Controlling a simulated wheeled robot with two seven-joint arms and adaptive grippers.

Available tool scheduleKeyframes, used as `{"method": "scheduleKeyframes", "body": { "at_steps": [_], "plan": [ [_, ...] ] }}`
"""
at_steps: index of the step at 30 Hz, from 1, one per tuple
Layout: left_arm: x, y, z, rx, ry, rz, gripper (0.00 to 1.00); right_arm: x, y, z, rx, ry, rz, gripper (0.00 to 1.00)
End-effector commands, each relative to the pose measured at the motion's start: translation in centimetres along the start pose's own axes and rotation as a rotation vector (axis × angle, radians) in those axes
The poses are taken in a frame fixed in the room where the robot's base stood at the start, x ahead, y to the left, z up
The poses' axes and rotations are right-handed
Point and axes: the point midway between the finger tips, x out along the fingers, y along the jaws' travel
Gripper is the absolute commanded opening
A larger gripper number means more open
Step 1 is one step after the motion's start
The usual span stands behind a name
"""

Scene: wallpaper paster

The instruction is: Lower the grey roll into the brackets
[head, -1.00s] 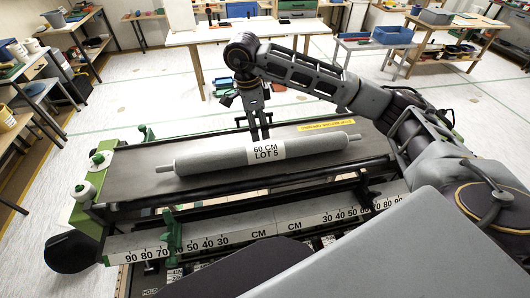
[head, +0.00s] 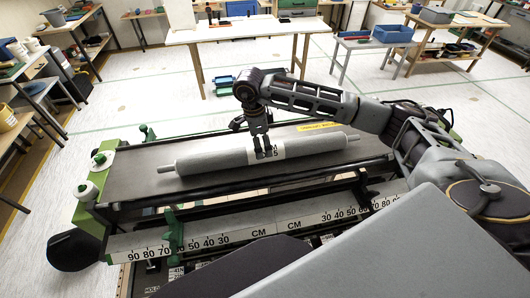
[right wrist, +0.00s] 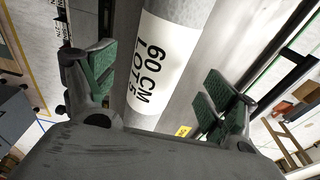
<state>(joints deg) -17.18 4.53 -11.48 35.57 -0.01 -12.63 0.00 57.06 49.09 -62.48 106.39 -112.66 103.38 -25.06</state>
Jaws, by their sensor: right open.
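The grey roll (head: 210,161), with thin end pins and a white label reading 60 CM LOT 5, lies lengthwise on the machine's flat grey bed (head: 135,178). My right gripper (head: 268,152) is over the middle of the roll, in front of its label. In the right wrist view the roll (right wrist: 180,12) runs between the two open green-padded fingers (right wrist: 155,85), with a gap visible on the right side. I cannot make out the brackets with certainty. My left gripper is out of view.
A ruler rail (head: 235,235) with a green upright piece (head: 173,230) runs along the machine's front. White-and-green knobs (head: 88,191) stand at its left end. A white table (head: 240,34) and a blue-bin stand (head: 392,34) are behind, with open floor between.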

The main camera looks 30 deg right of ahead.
Motion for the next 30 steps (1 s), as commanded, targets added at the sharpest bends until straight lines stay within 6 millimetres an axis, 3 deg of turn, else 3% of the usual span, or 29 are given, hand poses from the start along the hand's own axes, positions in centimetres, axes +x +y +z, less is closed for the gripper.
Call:
{"method": "scheduleKeyframes", "body": {
  "at_steps": [8,22,30],
  "plan": [
    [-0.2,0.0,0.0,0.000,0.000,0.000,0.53,0.4,0.0,-0.1,0.000,0.000,0.000,0.86],
    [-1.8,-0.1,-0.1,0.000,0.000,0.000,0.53,4.5,0.1,-0.8,0.001,0.000,0.001,0.86],
    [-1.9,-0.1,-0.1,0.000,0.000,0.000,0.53,5.2,0.1,-0.8,0.000,0.000,0.000,0.86]
  ]
}}
